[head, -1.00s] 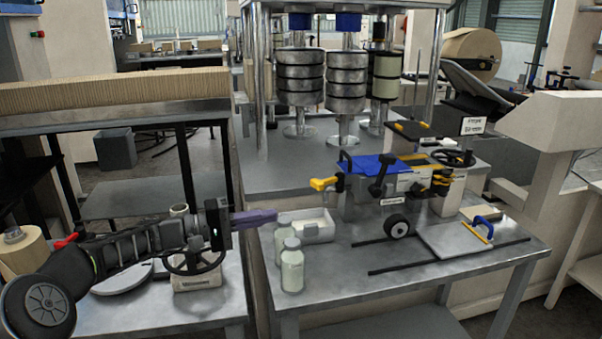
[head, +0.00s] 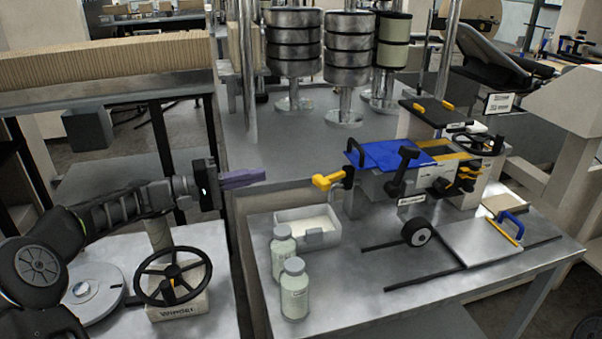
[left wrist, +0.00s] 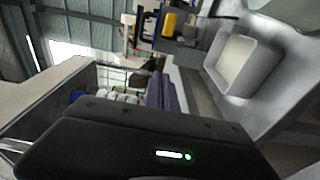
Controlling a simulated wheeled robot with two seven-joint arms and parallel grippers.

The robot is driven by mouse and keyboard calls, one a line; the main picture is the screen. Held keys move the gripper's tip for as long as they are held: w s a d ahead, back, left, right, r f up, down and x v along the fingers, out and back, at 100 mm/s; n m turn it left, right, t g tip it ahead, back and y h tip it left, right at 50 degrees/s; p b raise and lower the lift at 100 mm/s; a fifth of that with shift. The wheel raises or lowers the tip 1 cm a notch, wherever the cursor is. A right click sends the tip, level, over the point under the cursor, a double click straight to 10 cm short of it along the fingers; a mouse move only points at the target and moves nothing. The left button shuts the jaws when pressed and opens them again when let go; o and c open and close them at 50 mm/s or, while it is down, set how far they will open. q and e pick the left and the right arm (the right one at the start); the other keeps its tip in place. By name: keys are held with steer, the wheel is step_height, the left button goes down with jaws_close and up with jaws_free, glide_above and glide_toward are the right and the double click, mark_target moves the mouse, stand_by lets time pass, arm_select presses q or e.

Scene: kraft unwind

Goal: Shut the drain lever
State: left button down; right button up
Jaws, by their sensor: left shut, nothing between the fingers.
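A yellow-handled lever (head: 328,181) sticks out from the left end of the bench machine (head: 400,185), above a pale tray (head: 325,238). It appears to be the drain lever; I cannot read a label on it. My left gripper (head: 255,177) has purple fingers, shut and empty, pointing right. It is left of the yellow handle at about the same picture height, with a clear gap between. In the left wrist view the purple fingers (left wrist: 163,93) show, with the yellow handle (left wrist: 170,22) and the tray (left wrist: 231,62) beyond. My right gripper is out of view.
Two capped bottles (head: 294,288) stand in front of the tray. A black handwheel (head: 172,276) stands on the left table below my left arm. A blue-handled plate (head: 480,243) and a roller (head: 416,232) lie on the bench's right side. A gap separates the tables.

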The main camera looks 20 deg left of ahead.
mark_target(320, 185)
arm_select(q)
steer(key=w+d+p, duration=0.2)
steer(key=w+d, duration=0.1)
steer(key=d, duration=0.8)
steer(key=shift+w+p, duration=0.35)
steer(key=shift+w, duration=0.05)
steer(key=shift+f, duration=0.1)
steer(key=s+b, duration=0.1)
steer(key=b, duration=0.1)
steer(key=s+d+b, duration=0.1)
steer(key=b, duration=0.1)
steer(key=s+d+b, duration=0.1)
steer(key=b, duration=0.1)
steer(key=shift+d+f+b, duration=0.2)
steer(key=shift+f+b, duration=0.05)
steer(key=shift+b, duration=0.15)
steer(key=shift+s+d+r+b, duration=0.25)
steer(key=shift+s+d+b, duration=0.25)
steer(key=shift+b, duration=0.45)
steer(key=shift+w, duration=0.1)
